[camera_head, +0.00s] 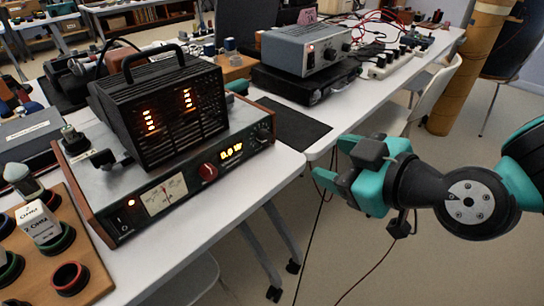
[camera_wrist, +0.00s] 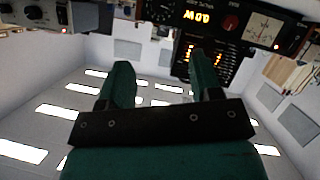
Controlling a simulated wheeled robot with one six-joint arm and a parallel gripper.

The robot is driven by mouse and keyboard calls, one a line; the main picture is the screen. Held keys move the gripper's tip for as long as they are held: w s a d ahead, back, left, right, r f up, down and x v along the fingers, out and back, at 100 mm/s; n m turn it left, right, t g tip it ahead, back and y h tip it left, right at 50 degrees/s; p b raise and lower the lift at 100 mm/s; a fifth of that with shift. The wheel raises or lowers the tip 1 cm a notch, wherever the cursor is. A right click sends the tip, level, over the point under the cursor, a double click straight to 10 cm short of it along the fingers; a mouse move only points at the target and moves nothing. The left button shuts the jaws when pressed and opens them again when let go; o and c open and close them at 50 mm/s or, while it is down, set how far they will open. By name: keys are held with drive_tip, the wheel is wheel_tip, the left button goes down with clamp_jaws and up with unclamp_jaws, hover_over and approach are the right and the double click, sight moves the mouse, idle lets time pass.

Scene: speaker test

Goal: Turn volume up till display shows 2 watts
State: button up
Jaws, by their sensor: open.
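An amplifier (camera_head: 190,193) with wooden sides stands on the white table in the head view. Its front has a red knob (camera_head: 208,171), a needle meter (camera_head: 166,193) and a lit orange display (camera_head: 231,151) that seems to read 0.0 W. A dark knob (camera_head: 264,132) sits at the front's right end. In the upside-down wrist view, the red knob (camera_wrist: 231,22), the meter (camera_wrist: 262,30) and the display (camera_wrist: 196,16) show at the top. My teal gripper (camera_head: 336,172) is open and empty, right of the amplifier and apart from it. Its fingers (camera_wrist: 164,70) show in the wrist view.
A black slatted box (camera_head: 160,105) with a handle and orange lights stands on the amplifier. A wooden board (camera_head: 98,270) with coloured rings lies at lower left. A grey instrument (camera_head: 305,50) stands farther back. The space before the panel is clear.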

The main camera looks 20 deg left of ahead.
sight(268, 141)
drive_tip(key=p+x, duration=0.1)
drive_tip(key=x, duration=1.6)
drive_tip(key=c, duration=0.9)
